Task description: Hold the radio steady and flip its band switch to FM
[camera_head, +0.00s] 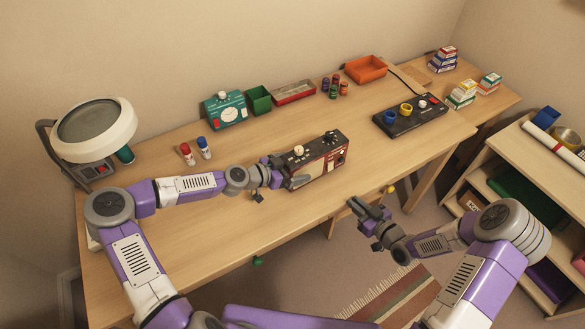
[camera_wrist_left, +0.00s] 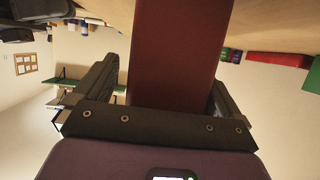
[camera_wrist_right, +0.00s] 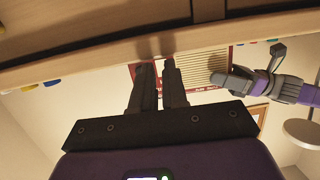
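The radio (camera_head: 318,166), dark red with a black top and a pale knob, stands on the desk near its front edge. My left gripper (camera_head: 279,176) is at the radio's left end. In the left wrist view its two fingers lie on either side of the red body (camera_wrist_left: 178,55) and appear closed on it. My right gripper (camera_head: 366,208) is in front of the desk, apart from the radio, its fingers nearly together and empty. In the right wrist view the radio's beige ribbed grille (camera_wrist_right: 205,68) shows beyond the fingers. I cannot make out the band switch.
A black panel with coloured knobs (camera_head: 408,118) lies right of the radio. A teal device (camera_head: 225,110), green bin (camera_head: 259,99), red tray (camera_head: 293,92) and orange bin (camera_head: 366,69) line the back. A magnifier lamp (camera_head: 95,125) stands left. The desk's front left is clear.

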